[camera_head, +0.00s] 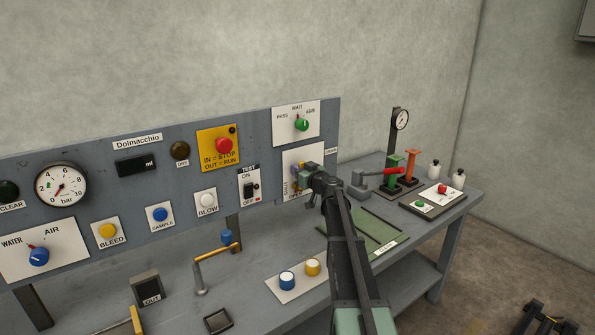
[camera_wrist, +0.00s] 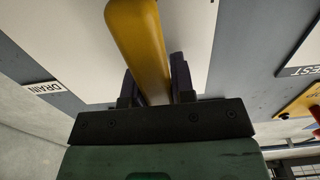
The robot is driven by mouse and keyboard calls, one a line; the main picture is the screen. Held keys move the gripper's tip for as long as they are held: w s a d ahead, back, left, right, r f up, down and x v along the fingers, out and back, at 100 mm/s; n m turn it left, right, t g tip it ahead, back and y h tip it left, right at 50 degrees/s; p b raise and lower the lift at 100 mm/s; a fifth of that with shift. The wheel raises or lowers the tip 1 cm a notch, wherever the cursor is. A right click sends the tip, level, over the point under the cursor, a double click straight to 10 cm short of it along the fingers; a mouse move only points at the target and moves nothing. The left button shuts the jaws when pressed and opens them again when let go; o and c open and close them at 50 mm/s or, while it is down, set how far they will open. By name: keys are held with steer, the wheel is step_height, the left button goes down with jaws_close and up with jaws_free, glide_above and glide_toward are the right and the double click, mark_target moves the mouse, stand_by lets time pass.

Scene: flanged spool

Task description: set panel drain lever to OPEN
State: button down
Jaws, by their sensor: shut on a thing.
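The drain lever shows in the wrist view as a thick yellow bar (camera_wrist: 138,35) in front of a white plate (camera_wrist: 70,35). A DRAIN label (camera_wrist: 43,90) lies beside that plate. My gripper (camera_wrist: 158,75) is shut on the yellow lever, with one dark finger on each side of it. In the head view my gripper (camera_head: 299,172) is at the drain plate (camera_head: 316,157) at the panel's right end. My gripper and arm hide most of the lever there, and its exact angle cannot be told. Small lettering at the plate's lower left is hard to read.
The TEST switch (camera_head: 249,188) is just left of the drain plate, and a green selector knob (camera_head: 302,124) is above it. A red stop button (camera_head: 224,145) is farther left. A green mat (camera_head: 376,235) and a gauge stand (camera_head: 393,145) are on the bench to the right.

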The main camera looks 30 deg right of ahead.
steer(key=c, duration=1)
jaws_free()
steer(key=shift+o, duration=0.2)
steer(key=s+d, duration=0.1)
steer(key=s, duration=0.9)
steer(key=shift+s, duration=0.4)
